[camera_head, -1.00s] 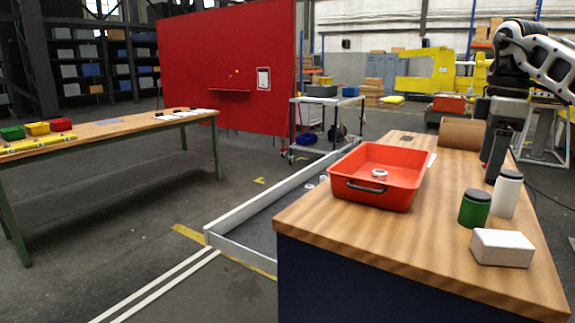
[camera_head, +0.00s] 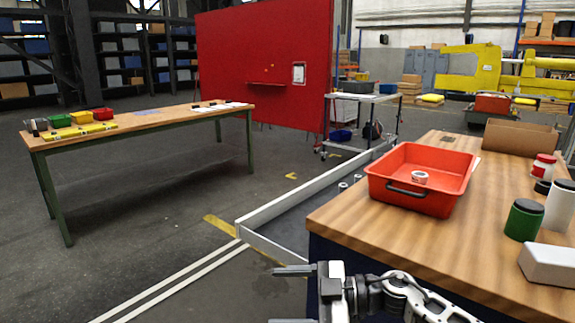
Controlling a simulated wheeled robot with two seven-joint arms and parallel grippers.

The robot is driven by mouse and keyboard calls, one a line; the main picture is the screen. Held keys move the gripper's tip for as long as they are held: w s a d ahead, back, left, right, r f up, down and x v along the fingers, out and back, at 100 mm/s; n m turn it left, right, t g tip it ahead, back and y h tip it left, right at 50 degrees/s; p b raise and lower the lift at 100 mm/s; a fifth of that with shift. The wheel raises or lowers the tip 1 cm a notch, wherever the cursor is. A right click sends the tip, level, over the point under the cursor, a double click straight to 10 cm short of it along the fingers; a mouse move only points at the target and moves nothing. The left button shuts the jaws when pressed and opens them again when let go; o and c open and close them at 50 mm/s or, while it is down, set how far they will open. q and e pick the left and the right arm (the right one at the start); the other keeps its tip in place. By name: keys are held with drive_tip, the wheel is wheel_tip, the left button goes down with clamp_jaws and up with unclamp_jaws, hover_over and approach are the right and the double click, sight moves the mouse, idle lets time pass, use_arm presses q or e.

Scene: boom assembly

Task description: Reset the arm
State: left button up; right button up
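My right gripper (camera_head: 290,296) is at the bottom of the view, with its arm coming in from the lower right. Its two fingers point left and stand wide apart, with nothing between them. It is in front of the wooden table (camera_head: 375,238), near its left front corner, and apart from the things on it. My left gripper is not in view.
On the table are an orange tray (camera_head: 408,203) holding a small white roll (camera_head: 420,177), a red-and-white jar (camera_head: 543,168), a green jar (camera_head: 524,220), a white jar (camera_head: 559,206), a white box (camera_head: 549,264) and a cardboard box (camera_head: 520,137). Open floor (camera_head: 150,215) lies left.

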drive_tip(key=s+d+f+m+t+h, duration=0.4)
drive_tip(key=s+d+f+m+h, duration=0.3)
drive_tip(key=f, duration=0.5)
drive_tip(key=s+d+f+m+t+h, duration=0.4)
drive_tip(key=s+d+f+m+h, duration=0.3)
drive_tip(key=s+f+m, duration=0.4)
drive_tip(key=s+d+m, duration=0.1)
drive_tip(key=s, duration=0.2)
drive_tip(key=shift+s+d+f+m+t, duration=0.2)
drive_tip(key=shift+d+f+m+t, duration=0.1)
drive_tip(key=shift+d+f, duration=0.1)
